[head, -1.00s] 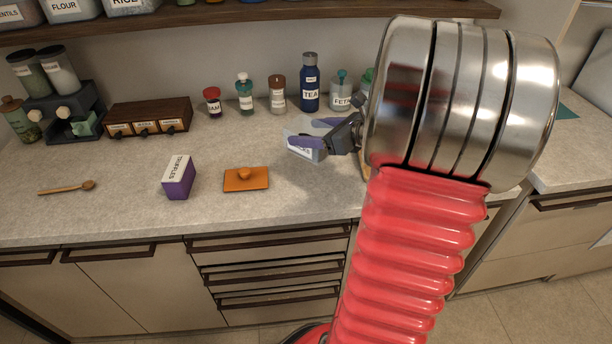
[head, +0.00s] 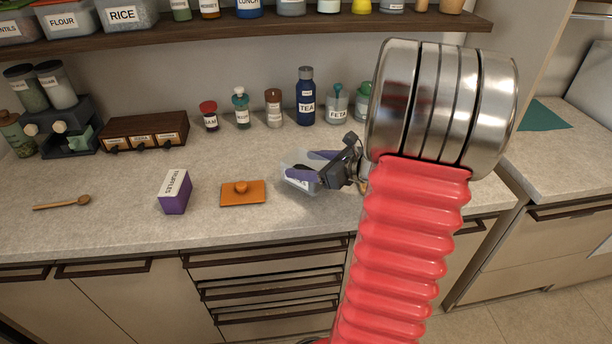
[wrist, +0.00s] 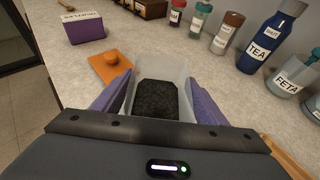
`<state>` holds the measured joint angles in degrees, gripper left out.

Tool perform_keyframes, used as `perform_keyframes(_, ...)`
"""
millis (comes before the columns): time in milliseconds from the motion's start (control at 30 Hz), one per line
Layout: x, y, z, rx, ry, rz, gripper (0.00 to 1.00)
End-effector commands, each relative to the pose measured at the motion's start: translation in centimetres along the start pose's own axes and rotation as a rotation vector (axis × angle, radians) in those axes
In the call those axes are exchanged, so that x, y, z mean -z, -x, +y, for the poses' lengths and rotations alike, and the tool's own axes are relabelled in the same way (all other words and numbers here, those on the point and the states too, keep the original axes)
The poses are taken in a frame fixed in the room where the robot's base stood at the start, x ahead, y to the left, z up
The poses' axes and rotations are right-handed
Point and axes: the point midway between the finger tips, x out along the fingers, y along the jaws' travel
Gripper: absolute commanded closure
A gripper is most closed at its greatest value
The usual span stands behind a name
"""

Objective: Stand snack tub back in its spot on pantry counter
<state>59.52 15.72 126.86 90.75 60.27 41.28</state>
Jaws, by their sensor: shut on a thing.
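The snack tub (head: 297,181) is a pale translucent open tub with a label on its side, too small to read. It is at the right-centre of the pantry counter (head: 100,222), right of an orange lid (head: 242,193) with a knob. My gripper (head: 306,166) is shut on it, with one purple finger on each side. In the wrist view the tub (wrist: 178,72) sits between the fingers, with dark contents inside. Its base is hidden, so I cannot tell whether it touches the counter.
A purple truffles box (head: 174,192) and a wooden spoon (head: 62,203) lie to the left. Behind stand a jam jar (head: 209,117), a blue tea bottle (head: 306,97) and a feta jar (head: 337,105). A shelf (head: 240,33) overhangs the back. The counter's front strip is clear.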

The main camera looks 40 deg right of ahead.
Motion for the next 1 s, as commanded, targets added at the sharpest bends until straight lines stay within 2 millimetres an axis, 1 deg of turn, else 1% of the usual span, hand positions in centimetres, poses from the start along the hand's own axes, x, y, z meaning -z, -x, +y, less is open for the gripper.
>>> perform_keyframes(367,3.3,-1.3,0.0,0.000,-0.003,0.001,0.60)
perform_keyframes(767,3.6,-1.4,-0.1,0.002,-0.002,0.000,0.60)
perform_keyframes(800,3.7,-1.4,-0.1,0.002,-0.002,0.000,0.32)
perform_keyframes(1000,3.6,-1.4,-0.1,0.003,-0.002,0.000,0.18)
